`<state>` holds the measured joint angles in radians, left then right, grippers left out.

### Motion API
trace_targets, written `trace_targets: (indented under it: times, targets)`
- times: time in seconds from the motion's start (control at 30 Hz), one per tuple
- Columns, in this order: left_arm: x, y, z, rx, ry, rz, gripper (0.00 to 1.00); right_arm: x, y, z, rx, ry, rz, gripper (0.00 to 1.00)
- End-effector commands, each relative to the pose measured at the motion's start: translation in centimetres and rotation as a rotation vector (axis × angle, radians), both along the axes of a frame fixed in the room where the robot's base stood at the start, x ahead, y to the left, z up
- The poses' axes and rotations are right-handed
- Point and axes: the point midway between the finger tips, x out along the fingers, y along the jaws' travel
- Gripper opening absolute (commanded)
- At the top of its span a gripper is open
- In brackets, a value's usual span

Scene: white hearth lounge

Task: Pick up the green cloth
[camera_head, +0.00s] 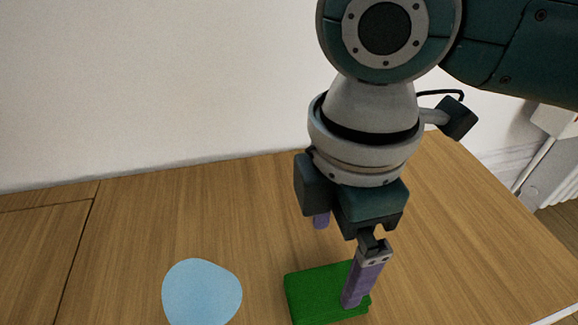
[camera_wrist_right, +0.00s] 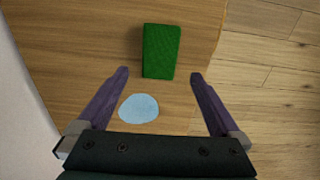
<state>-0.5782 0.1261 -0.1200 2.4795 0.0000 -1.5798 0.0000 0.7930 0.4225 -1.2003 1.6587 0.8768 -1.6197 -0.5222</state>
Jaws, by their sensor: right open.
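The green cloth (camera_head: 318,292) is a flat, folded-looking rectangle lying on the wooden table (camera_head: 130,235). In the right wrist view the cloth (camera_wrist_right: 160,50) is beyond the fingertips, roughly in line with the gap between them. My right gripper (camera_head: 338,262) points down over the cloth in the head view, with its purple fingers spread and nothing between them. One finger hides part of the cloth's right side. The open fingers also show in the right wrist view (camera_wrist_right: 163,75). My left gripper is in neither view.
A flat light-blue round piece (camera_head: 202,293) lies on the table left of the cloth. A white wall (camera_head: 150,90) runs along the table's back edge. Bare wood is free to the left, and the table's right edge drops to a wood floor (camera_wrist_right: 270,75).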

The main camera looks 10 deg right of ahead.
Motion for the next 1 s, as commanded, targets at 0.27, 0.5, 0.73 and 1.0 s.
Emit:
trace_targets:
  times: [0.27, 0.5, 0.73, 1.0]
  targets:
    - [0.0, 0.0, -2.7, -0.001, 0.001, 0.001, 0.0, -0.1, 0.0, -4.2, 0.001, 0.001, 0.0, 1.0]
    - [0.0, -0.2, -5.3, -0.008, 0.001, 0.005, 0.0, 0.2, -0.1, -7.1, 0.002, 0.0, -0.001, 1.0]
    - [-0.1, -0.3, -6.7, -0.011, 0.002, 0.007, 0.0, 0.2, -0.2, -9.2, 0.002, -0.001, 0.0, 1.0]
    - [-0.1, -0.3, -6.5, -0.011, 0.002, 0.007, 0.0, 0.2, -0.1, -8.9, 0.002, -0.002, 0.0, 0.89]
